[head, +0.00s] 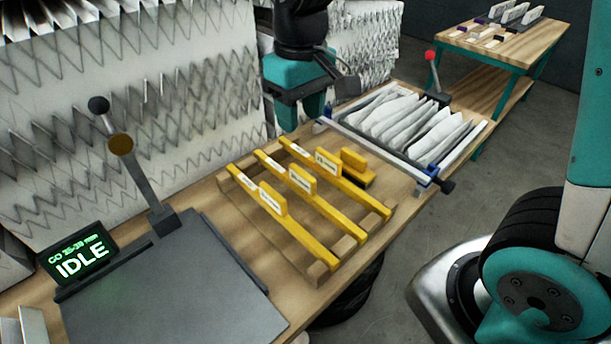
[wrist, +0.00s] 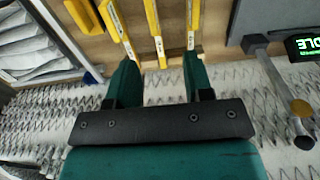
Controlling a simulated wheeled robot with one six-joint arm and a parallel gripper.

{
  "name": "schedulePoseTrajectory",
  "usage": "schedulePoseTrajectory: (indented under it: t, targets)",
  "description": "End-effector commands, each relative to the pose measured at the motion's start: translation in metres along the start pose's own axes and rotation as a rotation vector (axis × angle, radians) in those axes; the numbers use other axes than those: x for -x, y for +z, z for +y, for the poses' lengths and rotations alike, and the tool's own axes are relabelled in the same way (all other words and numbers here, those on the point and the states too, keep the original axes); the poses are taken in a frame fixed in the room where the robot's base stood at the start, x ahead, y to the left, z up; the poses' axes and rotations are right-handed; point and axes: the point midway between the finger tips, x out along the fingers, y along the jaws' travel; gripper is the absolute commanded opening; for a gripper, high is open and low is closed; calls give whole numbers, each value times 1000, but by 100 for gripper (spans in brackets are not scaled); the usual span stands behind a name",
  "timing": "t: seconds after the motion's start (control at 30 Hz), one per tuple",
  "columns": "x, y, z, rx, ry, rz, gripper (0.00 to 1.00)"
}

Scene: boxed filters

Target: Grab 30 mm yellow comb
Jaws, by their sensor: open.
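Three long yellow combs with raised grips and white labels lie side by side on a wooden rack: a left one (head: 283,225), a middle one (head: 325,208) and a right one (head: 355,189). The label print is too small to read, so I cannot tell which is 30 mm. My gripper (head: 316,118) hangs beyond the rack's far end, near the right comb. In the wrist view my gripper (wrist: 160,64) is open and empty, with teal fingers apart. The combs' ends show ahead of it, the middle one (wrist: 153,25) roughly between the fingertips.
A smaller yellow piece (head: 354,160) sits right of the combs. A clamp frame holding white pleated filter (head: 412,122) stands further right. A lever with a black knob (head: 98,105), a grey plate (head: 170,290) and an IDLE display (head: 80,255) are left. Pleated filter stacks line the back.

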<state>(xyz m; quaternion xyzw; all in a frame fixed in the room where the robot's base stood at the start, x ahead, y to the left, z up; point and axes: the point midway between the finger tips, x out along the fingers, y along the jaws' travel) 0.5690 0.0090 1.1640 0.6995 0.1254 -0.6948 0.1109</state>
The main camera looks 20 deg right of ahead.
Motion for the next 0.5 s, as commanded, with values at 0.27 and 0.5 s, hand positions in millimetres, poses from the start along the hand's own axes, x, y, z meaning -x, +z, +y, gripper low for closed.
schedulePoseTrajectory:
  t: [0.27,0.5]
  targets:
    - [-43,-7,7,-22,20,-19,47]
    - [-96,-6,9,-22,20,-18,47]
